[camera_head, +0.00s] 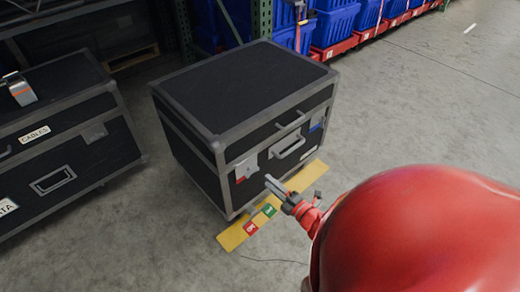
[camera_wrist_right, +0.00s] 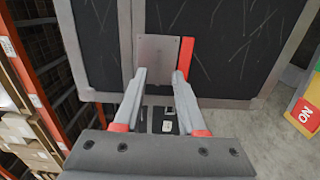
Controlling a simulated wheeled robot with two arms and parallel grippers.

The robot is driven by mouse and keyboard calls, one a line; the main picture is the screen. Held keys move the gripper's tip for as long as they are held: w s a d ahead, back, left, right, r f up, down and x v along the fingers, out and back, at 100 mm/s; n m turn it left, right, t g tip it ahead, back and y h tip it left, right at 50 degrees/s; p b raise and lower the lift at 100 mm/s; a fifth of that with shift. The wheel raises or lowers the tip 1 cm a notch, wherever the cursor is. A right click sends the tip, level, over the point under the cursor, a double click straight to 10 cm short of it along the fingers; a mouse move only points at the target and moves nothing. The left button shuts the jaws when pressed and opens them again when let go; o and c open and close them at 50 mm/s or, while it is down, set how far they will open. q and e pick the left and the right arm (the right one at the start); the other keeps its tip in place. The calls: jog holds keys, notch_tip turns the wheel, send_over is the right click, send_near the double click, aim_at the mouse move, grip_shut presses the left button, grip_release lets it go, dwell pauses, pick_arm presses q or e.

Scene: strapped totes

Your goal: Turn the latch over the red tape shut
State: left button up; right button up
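The black case (camera_head: 245,95) with grey edges stands on the floor with its lid down. On its front, at the left, a metal latch plate (camera_head: 247,166) sits beside a strip of red tape (camera_head: 240,180). In the right wrist view the latch plate (camera_wrist_right: 158,52) and red tape (camera_wrist_right: 186,56) are straight ahead. My right gripper (camera_head: 270,180) is in front of the case. In the wrist view its two fingers (camera_wrist_right: 159,74) are apart, with the plate's near end between them and the right tip overlapping the tape. Contact cannot be told. My left gripper is not in view.
A handle (camera_head: 288,147) and blue tape (camera_head: 318,124) are further right on the case front. A yellow board (camera_head: 308,177) with red and green tags lies before it. Another black case (camera_head: 60,140) stands left. Blue bins (camera_head: 336,25) are behind; floor is clear right.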

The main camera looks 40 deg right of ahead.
jog(key=s+p, duration=0.1)
jog(key=s, duration=0.8)
jog(key=shift+d, duration=0.3)
